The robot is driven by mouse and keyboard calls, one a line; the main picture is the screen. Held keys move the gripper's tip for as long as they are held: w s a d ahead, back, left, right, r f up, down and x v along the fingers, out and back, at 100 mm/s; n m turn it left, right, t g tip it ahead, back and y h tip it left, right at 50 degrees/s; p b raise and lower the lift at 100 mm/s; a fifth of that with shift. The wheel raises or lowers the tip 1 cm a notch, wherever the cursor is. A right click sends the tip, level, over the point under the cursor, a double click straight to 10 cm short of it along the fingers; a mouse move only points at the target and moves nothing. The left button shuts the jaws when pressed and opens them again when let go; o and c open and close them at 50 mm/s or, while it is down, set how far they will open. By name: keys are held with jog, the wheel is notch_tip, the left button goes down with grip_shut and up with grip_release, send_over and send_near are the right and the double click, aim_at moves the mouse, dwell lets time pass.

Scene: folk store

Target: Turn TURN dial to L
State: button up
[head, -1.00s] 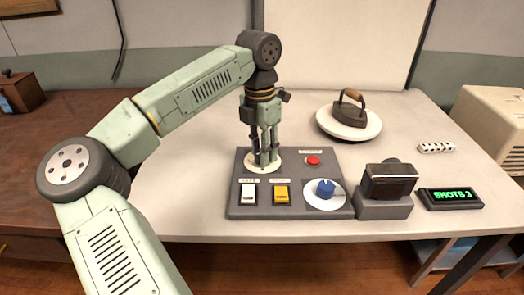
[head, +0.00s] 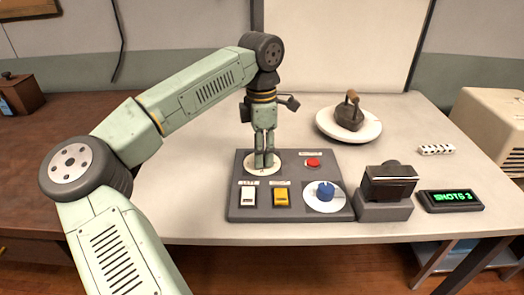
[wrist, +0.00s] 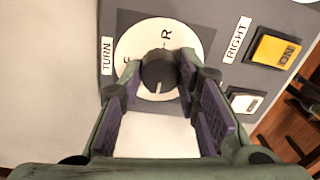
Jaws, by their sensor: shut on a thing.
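The TURN dial has a dark round knob (wrist: 158,70) on a white disc (wrist: 137,40), beside a TURN label (wrist: 107,56). The disc shows an R at the top and another letter, perhaps F, at the left. A pale mark on the knob points toward the bottom of the wrist view. My gripper (wrist: 160,74) is shut on the knob, one finger on each side. In the head view my gripper (head: 264,163) points straight down over the dial's disc (head: 250,167) and hides the knob.
The grey panel (head: 235,208) also bears a white switch (head: 248,196), a yellow switch (head: 281,197), a red button (head: 313,162) and a blue knob (head: 325,190). An iron (head: 349,114) stands on a white turntable (head: 328,128). A camera (head: 389,181) and a SHOTS 3 display (head: 451,200) are at the right.

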jog(key=o, duration=1.2)
jog(key=r, duration=1.2)
jog(key=shift+w, duration=0.25)
